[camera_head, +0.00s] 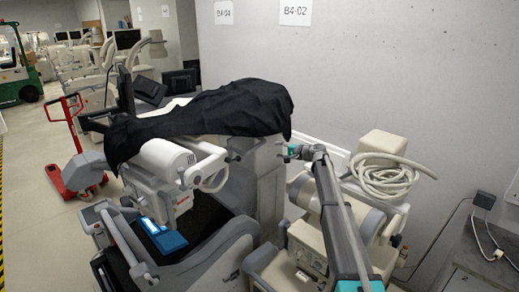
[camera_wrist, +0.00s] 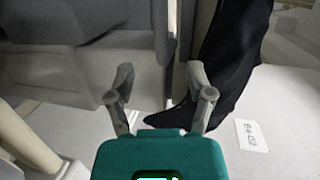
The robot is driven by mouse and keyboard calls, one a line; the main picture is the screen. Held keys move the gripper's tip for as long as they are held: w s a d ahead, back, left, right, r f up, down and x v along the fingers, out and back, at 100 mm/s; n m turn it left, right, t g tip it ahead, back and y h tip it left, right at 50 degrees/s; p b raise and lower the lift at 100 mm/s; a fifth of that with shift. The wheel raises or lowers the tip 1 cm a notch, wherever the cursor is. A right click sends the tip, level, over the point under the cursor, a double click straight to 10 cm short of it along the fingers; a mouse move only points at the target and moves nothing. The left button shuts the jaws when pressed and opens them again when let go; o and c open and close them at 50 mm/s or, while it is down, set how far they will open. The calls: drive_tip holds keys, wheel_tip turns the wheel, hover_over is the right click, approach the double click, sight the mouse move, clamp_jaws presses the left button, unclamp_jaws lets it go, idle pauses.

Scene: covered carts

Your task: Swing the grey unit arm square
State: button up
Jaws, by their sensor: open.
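The grey unit (camera_head: 268,185) stands in the middle of the head view, with a black cloth (camera_head: 215,110) draped over its top. Its arm lies largely under the cloth, so its exact angle is hard to tell. A white cylindrical head (camera_head: 168,158) and a curved handle show below the cloth at the left. My gripper (camera_head: 291,150) is at the unit's right side, just below the cloth's right end. In the wrist view my gripper (camera_wrist: 160,80) is open, with nothing seen between its fingers. Grey housing (camera_wrist: 75,75) and the hanging cloth (camera_wrist: 228,60) are beyond the fingers; contact cannot be told.
A beige cart with a coiled hose (camera_head: 385,175) stands at right, close beside my arm. The concrete wall (camera_head: 350,80) is behind. A dark cabinet (camera_head: 480,260) is at lower right. A red pallet truck (camera_head: 68,165) stands at left, with open floor (camera_head: 30,190) around it.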

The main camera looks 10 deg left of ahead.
sight(258, 147)
drive_tip(key=b+x, duration=0.2)
drive_tip(key=x, duration=1.1)
drive_tip(key=shift+a+f, duration=0.1)
drive_tip(key=shift+f, duration=0.05)
clamp_jaws()
